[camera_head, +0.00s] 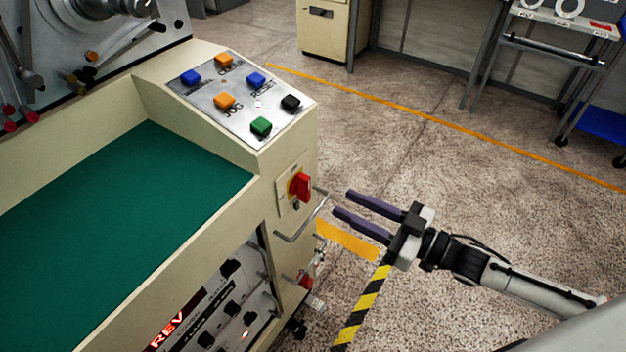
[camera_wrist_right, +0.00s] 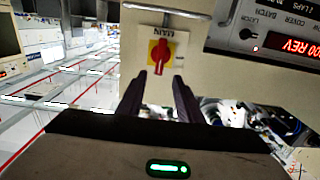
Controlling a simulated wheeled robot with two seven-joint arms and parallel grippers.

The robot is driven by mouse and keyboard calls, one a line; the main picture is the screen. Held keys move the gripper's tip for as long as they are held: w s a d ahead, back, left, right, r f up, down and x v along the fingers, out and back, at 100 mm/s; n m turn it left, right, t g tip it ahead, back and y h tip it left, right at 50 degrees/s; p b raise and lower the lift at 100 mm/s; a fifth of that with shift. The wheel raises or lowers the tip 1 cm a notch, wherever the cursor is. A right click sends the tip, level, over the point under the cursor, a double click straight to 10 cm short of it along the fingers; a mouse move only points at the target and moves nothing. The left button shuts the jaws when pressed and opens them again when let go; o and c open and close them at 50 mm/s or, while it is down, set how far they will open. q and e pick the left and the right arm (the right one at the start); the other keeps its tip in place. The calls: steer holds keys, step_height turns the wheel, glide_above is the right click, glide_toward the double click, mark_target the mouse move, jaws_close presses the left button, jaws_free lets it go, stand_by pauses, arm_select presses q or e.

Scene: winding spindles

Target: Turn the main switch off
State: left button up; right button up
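In the right wrist view the same switch (camera_wrist_right: 160,54) shows under an upside-down "MAIN" label, ahead of the fingertips. My right gripper (camera_head: 348,203) is open and empty, to the right of the switch and apart from it, with its two dark fingers pointing at the machine. In the right wrist view the gripper (camera_wrist_right: 158,80) has its fingers spread below the knob. My left gripper is not in view.
A metal handle bar (camera_head: 305,222) sticks out beside the switch. A sloped button panel (camera_head: 243,97) is above it, and a green work surface (camera_head: 110,215) lies to the left. A control panel with a lit "REV" display (camera_head: 168,330) is below.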

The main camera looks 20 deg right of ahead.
mark_target(309, 185)
steer(key=x, duration=1)
steer(key=shift+w+r, duration=0.1)
jaws_close()
